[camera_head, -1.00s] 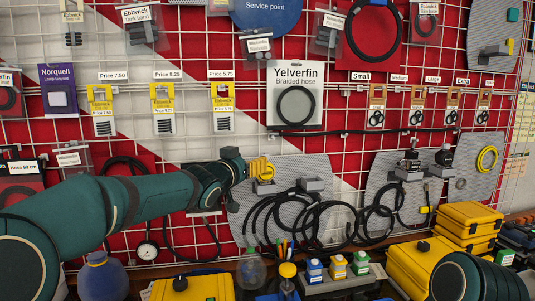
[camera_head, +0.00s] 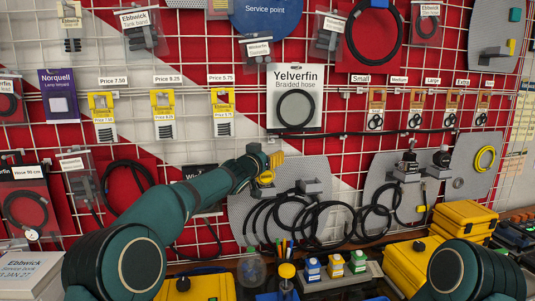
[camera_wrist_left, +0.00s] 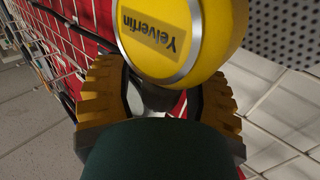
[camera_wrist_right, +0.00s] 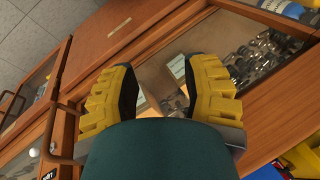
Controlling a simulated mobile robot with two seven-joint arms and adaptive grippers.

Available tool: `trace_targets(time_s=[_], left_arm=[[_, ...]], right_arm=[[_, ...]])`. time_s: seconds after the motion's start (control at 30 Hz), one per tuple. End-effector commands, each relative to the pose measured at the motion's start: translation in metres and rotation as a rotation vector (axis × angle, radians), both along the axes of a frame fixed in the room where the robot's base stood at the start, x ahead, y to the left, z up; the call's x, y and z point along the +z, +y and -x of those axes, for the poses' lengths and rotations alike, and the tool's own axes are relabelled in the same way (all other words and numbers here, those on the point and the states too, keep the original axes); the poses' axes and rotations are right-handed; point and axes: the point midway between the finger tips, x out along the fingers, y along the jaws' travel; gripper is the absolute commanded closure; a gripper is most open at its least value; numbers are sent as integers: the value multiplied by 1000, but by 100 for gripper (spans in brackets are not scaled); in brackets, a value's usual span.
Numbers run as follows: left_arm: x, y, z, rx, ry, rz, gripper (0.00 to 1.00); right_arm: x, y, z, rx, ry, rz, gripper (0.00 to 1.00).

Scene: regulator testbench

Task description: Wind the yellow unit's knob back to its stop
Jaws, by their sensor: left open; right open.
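The yellow unit's round knob (camera_wrist_left: 175,40) fills the upper middle of the left wrist view. It has a silver rim and a dark "Yelverfin" label that reads upside down. My left gripper (camera_wrist_left: 160,92) is open, its ridged yellow fingers apart on either side below the knob's lower edge; I cannot tell whether they touch it. In the head view, the left gripper (camera_head: 275,162) is at the grey perforated panel (camera_head: 245,207), and a little of the yellow unit (camera_head: 266,178) shows beneath its fingers. My right gripper (camera_wrist_right: 162,85) is open and empty above wooden furniture.
Black hoses (camera_head: 285,222) hang in loops below and right of the left gripper. Yellow cases (camera_head: 465,215) are stacked at the right. Glass-topped drawers (camera_wrist_right: 255,45) lie below the right gripper.

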Motion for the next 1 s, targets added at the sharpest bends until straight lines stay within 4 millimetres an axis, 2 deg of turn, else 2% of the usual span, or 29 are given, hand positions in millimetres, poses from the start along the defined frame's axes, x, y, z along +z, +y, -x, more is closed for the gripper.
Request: trace_targets(time_s=[0.2, 0.23, 0.37, 0.4, 0.73, 1.0], left_arm=[[-1, 0, 0, 0, 0, 0, 43], [-1, 0, 0, 0, 0, 0, 48], [-1, 0, 0, -1, 0, 0, 94], [-1, 0, 0, -1, 0, 0, 100], [-1, 0, 0, 3, -1, 0, 100], [-5, 1, -2, 64, -7, -2, 100]], right_arm=[[0, 0, 0, 0, 0, 0, 53], [0, 0, 0, 0, 0, 0, 53], [0, 0, 0, 0, 0, 0, 53], [0, 0, 0, 0, 0, 0, 53], [-3, 0, 0, 0, 0, 0, 53], [-36, 0, 1, 5, 0, -1, 53]])
